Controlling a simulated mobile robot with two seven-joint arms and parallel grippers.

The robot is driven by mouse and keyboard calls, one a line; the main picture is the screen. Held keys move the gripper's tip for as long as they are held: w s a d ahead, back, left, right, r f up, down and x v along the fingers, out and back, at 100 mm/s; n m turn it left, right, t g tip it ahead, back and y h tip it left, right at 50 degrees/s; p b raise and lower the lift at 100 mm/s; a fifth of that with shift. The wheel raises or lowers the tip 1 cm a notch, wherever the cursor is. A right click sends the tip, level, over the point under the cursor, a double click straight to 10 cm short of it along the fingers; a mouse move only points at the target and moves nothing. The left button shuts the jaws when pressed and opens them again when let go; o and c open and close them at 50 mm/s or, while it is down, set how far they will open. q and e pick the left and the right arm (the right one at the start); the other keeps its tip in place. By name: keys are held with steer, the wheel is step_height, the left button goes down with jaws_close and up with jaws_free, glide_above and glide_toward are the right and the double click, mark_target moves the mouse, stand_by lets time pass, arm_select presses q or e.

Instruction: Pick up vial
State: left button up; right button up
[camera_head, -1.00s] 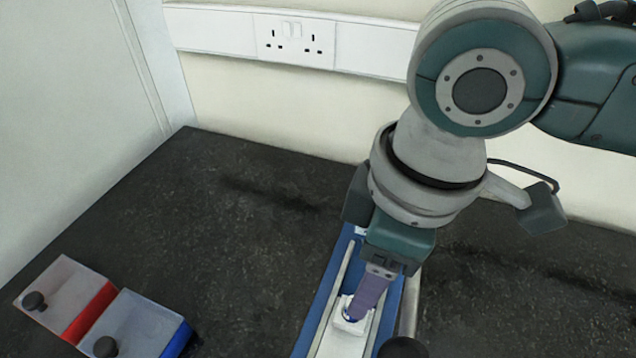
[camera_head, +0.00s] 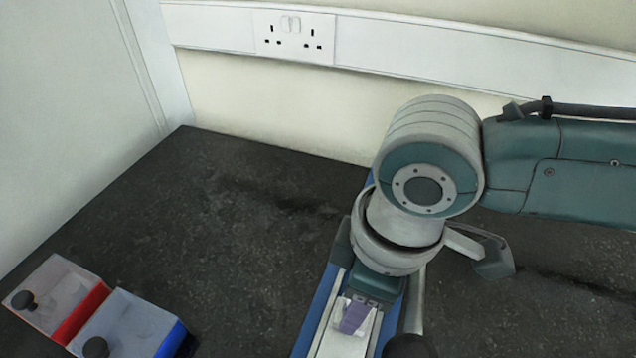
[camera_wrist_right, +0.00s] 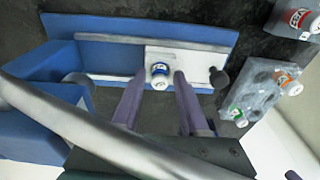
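A vial (camera_wrist_right: 160,75) with a white cap and a blue label stands on the white block (camera_wrist_right: 188,62) of a blue rail fixture (camera_wrist_right: 110,50). My right gripper (camera_wrist_right: 159,82) is open in the right wrist view, with one purple finger on each side of the vial. Small gaps seem to show between the fingertips and the vial. In the head view my right gripper (camera_head: 352,318) points down over the fixture, and its finger hides the vial. My left gripper is not in view.
A grey block (camera_wrist_right: 258,95) beside the fixture bears an orange-labelled vial (camera_wrist_right: 288,82) and a green-labelled vial (camera_wrist_right: 237,117). A red-labelled vial (camera_wrist_right: 300,18) is farther off. A red box (camera_head: 82,315) and a blue box (camera_head: 172,340) stand left. The dark bench between is clear.

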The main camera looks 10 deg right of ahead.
jaws_close()
stand_by(0.4)
